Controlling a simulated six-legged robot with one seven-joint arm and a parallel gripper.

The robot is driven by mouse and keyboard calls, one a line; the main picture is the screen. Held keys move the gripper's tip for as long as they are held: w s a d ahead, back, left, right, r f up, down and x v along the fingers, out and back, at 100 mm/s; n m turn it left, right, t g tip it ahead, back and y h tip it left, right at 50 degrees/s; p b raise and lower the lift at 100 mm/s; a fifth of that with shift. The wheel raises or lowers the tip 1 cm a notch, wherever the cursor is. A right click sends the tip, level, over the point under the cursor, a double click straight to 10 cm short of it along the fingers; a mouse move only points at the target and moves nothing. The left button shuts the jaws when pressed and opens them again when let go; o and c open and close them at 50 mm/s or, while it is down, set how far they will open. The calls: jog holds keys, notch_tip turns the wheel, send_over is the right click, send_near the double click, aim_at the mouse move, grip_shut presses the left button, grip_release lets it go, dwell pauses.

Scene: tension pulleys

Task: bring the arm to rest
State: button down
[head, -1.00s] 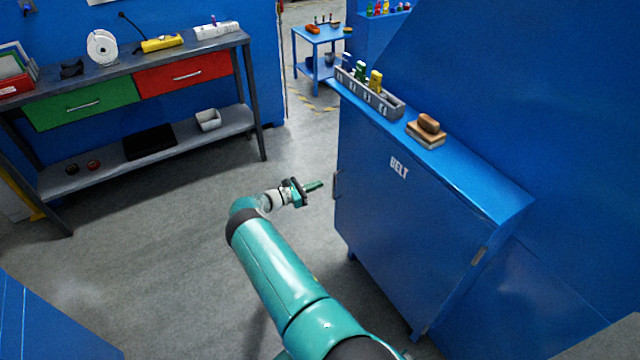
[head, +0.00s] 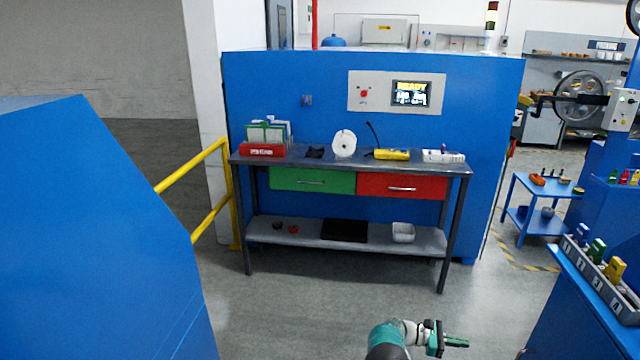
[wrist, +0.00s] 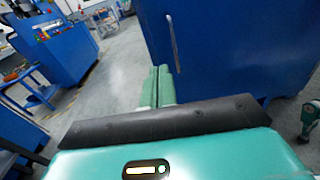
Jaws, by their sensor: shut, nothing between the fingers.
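My gripper (head: 457,341) shows at the bottom of the head view, right of the middle, at the end of my teal arm. Its fingers point right and are together, with nothing between them. In the wrist view the two green fingers (wrist: 157,88) lie side by side, pointing at a blue cabinet (wrist: 225,50) with a long pale handle. They appear apart from it. Most of my arm is below the head view's lower edge.
A workbench (head: 350,160) with a green drawer (head: 312,181) and a red drawer (head: 402,187) stands ahead. A small blue table (head: 535,190) and a labelled rack (head: 600,285) are at right. A yellow rail (head: 195,185) and blue panel (head: 90,220) are at left. Grey floor between is clear.

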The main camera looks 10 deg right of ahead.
jog(key=a+r+m+y, duration=0.2)
jog(key=r+m+y, duration=0.1)
jog(key=r, duration=0.6)
jog(key=a+r+m+y, duration=0.2)
jog(key=r+m+y, duration=0.1)
jog(key=r, duration=0.6)
jog(key=s+a+r+m+t+y, duration=0.25)
jog(key=s+a+r, duration=0.2)
jog(key=r, duration=0.35)
jog(key=s+a+r+m+t+y, duration=0.1)
jog(key=s+a+r+t+y, duration=0.15)
jog(key=a+r, duration=0.45)
jog(key=s+a+r+m+t+y, duration=0.3)
jog(key=s+a+r+y, duration=0.1)
jog(key=s+a+r, duration=0.75)
jog(key=s+a+t, duration=0.1)
jog(key=s+a, duration=0.3)
jog(key=s, duration=0.2)
jog(key=s+a+f+m+t+y, duration=0.1)
jog(key=s+a+t, duration=0.1)
jog(key=s+a, duration=0.2)
jog(key=shift+s+a+f+t+y, duration=0.2)
jog(key=shift+s+a+t+y, duration=0.15)
jog(key=shift+s, duration=1.45)
